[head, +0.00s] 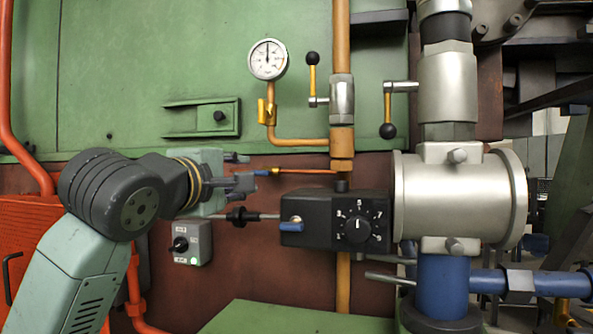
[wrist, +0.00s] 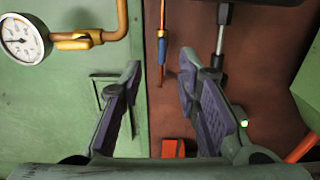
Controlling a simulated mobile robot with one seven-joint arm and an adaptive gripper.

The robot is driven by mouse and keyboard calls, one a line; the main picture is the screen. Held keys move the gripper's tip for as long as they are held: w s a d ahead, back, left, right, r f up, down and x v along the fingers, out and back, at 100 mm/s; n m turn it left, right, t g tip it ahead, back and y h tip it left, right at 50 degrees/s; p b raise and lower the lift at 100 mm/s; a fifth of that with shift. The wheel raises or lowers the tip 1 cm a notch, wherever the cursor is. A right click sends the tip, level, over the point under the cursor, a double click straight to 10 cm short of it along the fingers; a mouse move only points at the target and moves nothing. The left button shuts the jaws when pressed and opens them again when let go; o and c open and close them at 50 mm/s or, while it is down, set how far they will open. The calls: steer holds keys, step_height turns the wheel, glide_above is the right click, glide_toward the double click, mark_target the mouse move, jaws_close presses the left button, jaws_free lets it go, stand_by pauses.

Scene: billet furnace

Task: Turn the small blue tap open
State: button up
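A small tap (head: 264,172) with a blue part and a brass body sits on a thin copper line in the head view, just right of my gripper (head: 246,171). In the wrist view the blue part of the tap (wrist: 162,44) lies along the line, beyond the fingertips. My gripper (wrist: 160,68) is open and empty, with the line showing in the gap between its purple-padded fingers. I see no contact with the tap.
A black dial box (head: 318,237) and a rod with a black grip (head: 240,216) lie below the tap. A pressure gauge (head: 268,59) with a yellow tap (head: 266,112) is above. A grey switch box (head: 188,243) is below my gripper. A large silver valve body (head: 448,195) stands right.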

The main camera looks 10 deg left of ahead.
mark_target(258, 173)
steer(key=shift+y, duration=0.3)
steer(key=w+p, duration=0.4)
steer(key=w, duration=0.6)
steer(key=shift+a, duration=0.2)
steer(key=shift+w+f, duration=0.1)
steer(key=shift+w, duration=0.45)
steer(key=shift+c, duration=0.5)
jaws_close()
